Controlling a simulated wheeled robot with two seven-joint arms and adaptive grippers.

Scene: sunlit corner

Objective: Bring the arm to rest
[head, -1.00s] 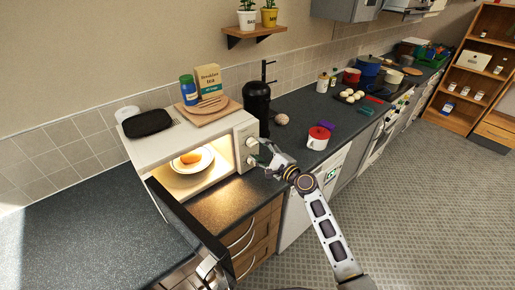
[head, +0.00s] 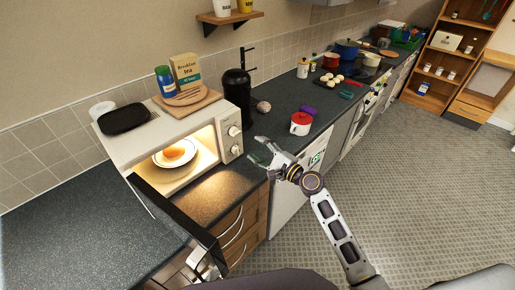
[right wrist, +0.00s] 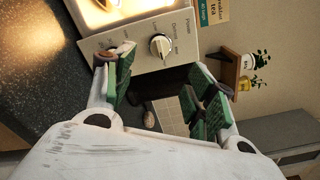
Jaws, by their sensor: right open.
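My right arm comes in from the bottom right of the head view. Its gripper (head: 264,153) hangs over the front edge of the counter, right of the microwave (head: 146,147). In the right wrist view the gripper (right wrist: 160,98) shows its green-padded fingers spread apart, with nothing between them. The microwave's control panel and knob (right wrist: 160,46) are beyond the fingers, apart from them. The microwave door (head: 165,215) stands open, the inside is lit, and a white plate (head: 191,160) with an orange-brown food item (head: 175,153) is inside. My left gripper is out of view.
A black cylindrical appliance (head: 237,95) stands behind the microwave's right side. Potted plants stand on a wall shelf (head: 230,18). The tiled floor (head: 430,190) at right is open.

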